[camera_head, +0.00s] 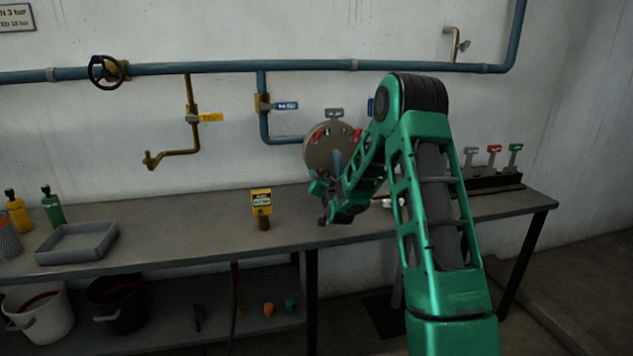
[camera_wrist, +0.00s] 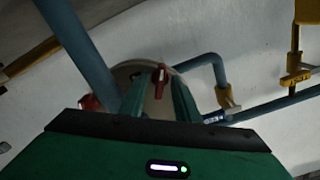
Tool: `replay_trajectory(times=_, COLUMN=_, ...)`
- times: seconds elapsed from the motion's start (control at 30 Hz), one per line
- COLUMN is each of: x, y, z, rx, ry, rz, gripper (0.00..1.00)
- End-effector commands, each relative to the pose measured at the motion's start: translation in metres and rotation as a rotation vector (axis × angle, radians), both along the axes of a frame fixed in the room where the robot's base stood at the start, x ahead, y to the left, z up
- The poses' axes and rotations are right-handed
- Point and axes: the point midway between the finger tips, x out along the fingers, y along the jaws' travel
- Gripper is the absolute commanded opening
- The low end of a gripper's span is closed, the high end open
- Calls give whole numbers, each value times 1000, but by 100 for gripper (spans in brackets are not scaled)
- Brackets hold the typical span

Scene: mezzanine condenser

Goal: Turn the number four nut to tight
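A round metal cover (camera_head: 322,152) with several red nuts is on the wall behind the bench, partly hidden by my arm. One red nut (camera_head: 357,134) shows at its upper right. No numbers can be read on the nuts, so I cannot tell which is number four. In the wrist view, the cover (camera_wrist: 122,74) lies ahead of my gripper (camera_wrist: 162,84). Its two green fingers look apart, with a red nut (camera_wrist: 160,76) in line between them. I cannot tell whether they touch it. Another red nut (camera_wrist: 90,103) shows to the left, beside a blue pipe.
The bench (camera_head: 170,227) carries a yellow device (camera_head: 261,201), a grey tray (camera_head: 78,243) and bottles at left. Levers (camera_head: 494,152) stand at right. Blue pipes (camera_head: 220,68) and a yellow-tagged valve (camera_head: 208,118) are on the wall. Buckets (camera_head: 40,314) sit below.

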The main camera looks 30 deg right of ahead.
Motion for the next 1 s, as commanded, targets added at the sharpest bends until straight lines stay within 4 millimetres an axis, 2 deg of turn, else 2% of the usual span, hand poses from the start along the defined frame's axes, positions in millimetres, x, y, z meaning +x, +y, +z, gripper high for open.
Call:
replay_trajectory(times=0.13, x=-4, y=1, z=1, rx=-1, ry=-1, rz=-1, gripper=29)
replay_trajectory(times=0.23, x=-14, y=4, z=1, rx=-2, ry=0, rz=-1, gripper=29)
replay_trajectory(times=0.5, x=-62, y=19, z=0, rx=0, ry=1, rz=0, gripper=29)
replay_trajectory(times=0.7, x=-89, y=28, z=0, rx=1, ry=2, rz=0, gripper=29)
replay_trajectory(times=1.0, x=-102, y=32, z=0, rx=-1, ry=1, rz=-2, gripper=29)
